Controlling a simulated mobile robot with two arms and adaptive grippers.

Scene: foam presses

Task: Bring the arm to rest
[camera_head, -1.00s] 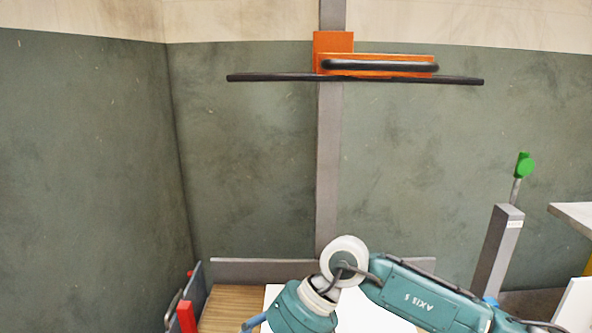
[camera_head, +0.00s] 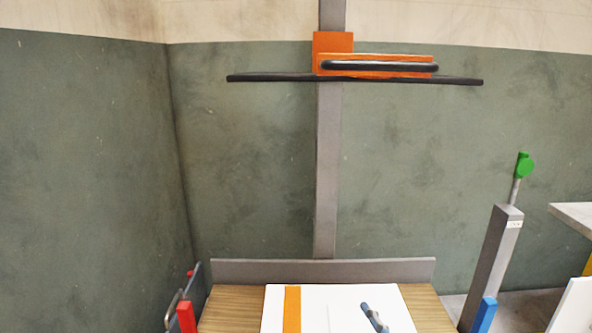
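Neither of my grippers shows in the head view, and no part of my arms is in the picture. A white board (camera_head: 310,318) with an orange strip (camera_head: 292,309) lies on the wooden table (camera_head: 235,306) at the bottom middle. A dark blue-grey handle-like piece (camera_head: 374,317) lies on the white board, right of the strip.
An orange bracket (camera_head: 333,44) with a black bar (camera_head: 270,77) sits high on a grey post (camera_head: 327,180). A grey column (camera_head: 497,255) with a green knob (camera_head: 524,165) stands at right. Red (camera_head: 186,317) and blue (camera_head: 485,314) parts flank the table. Space above the table is clear.

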